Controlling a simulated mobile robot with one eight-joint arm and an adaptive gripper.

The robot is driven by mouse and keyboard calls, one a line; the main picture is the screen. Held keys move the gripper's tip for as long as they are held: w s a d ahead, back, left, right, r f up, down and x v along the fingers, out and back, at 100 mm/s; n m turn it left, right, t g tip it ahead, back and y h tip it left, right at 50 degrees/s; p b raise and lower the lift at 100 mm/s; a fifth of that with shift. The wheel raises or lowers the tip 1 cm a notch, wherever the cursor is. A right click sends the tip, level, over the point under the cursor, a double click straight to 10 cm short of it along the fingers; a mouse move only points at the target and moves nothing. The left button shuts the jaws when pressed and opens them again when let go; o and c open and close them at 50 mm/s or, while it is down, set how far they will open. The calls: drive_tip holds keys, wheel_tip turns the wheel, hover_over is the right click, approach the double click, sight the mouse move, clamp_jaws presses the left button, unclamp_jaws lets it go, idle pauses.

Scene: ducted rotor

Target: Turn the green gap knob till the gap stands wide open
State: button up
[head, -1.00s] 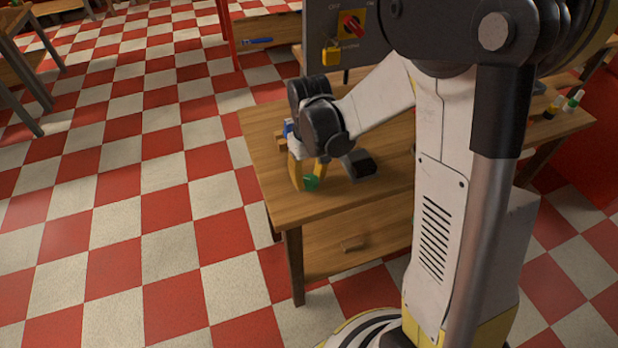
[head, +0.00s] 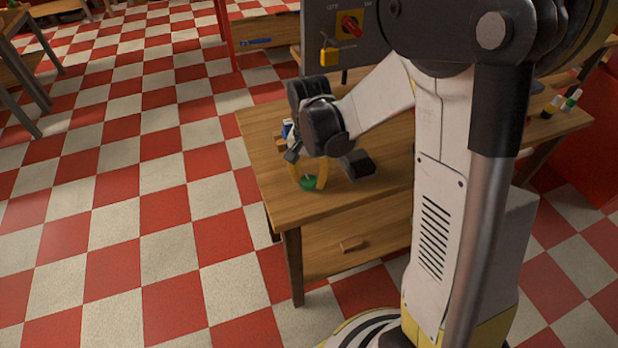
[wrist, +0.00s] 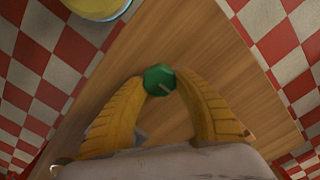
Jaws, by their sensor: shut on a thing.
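The green gap knob (head: 308,182) is near the front left corner of the wooden table. In the wrist view the knob (wrist: 159,80) is a faceted green disc with a pale line on it. My gripper (head: 309,184) points down at the table, its yellow fingers on either side of the knob. In the wrist view my gripper (wrist: 159,84) is shut on the knob, a fingertip touching each side. The gap itself is not clear in either view.
A dark block (head: 357,164) lies on the table right of my gripper. A grey panel with a red switch (head: 351,25) and a yellow padlock (head: 329,55) stands behind. The table's bare front (head: 340,200) is clear. A round yellow thing (wrist: 97,5) shows at the wrist view's top.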

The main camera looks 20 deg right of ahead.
sight(309, 178)
drive_tip(key=shift+m, duration=0.6)
drive_tip(key=o, duration=1.2)
wheel_tip(309, 178, up, 12)
drive_tip(key=shift+r, duration=0.1)
